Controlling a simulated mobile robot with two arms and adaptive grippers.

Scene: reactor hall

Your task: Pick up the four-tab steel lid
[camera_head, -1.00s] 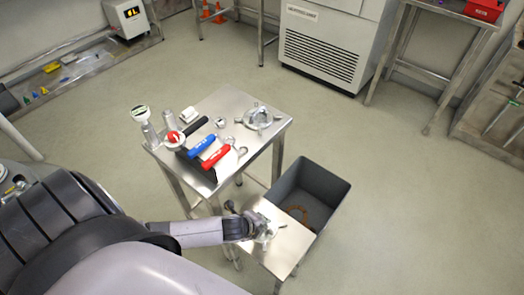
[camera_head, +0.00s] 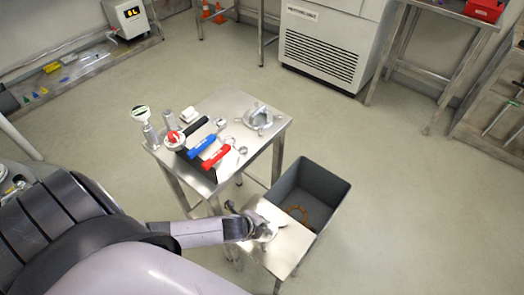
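A round steel piece with several tabs (camera_head: 258,118) lies flat at the right end of the upper steel table (camera_head: 232,105); it looks like a tabbed lid, but its tabs are too small to count. My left arm reaches in from the lower left. Its gripper (camera_head: 264,231) is low over the lower steel table (camera_head: 284,250), well apart from the tabbed piece on the upper table. Light metal shapes show at the gripper's tip; I cannot tell whether they are fingers or a steel part. Whether the gripper is open or shut is not clear. My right gripper is out of view.
Blue (camera_head: 201,146) and red (camera_head: 216,156) handled tools, gauges and small steel parts crowd the upper table's left and middle. A dark grey bin (camera_head: 336,197) holding a brown ring (camera_head: 297,212) stands beside the lower table. The floor to the right is clear.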

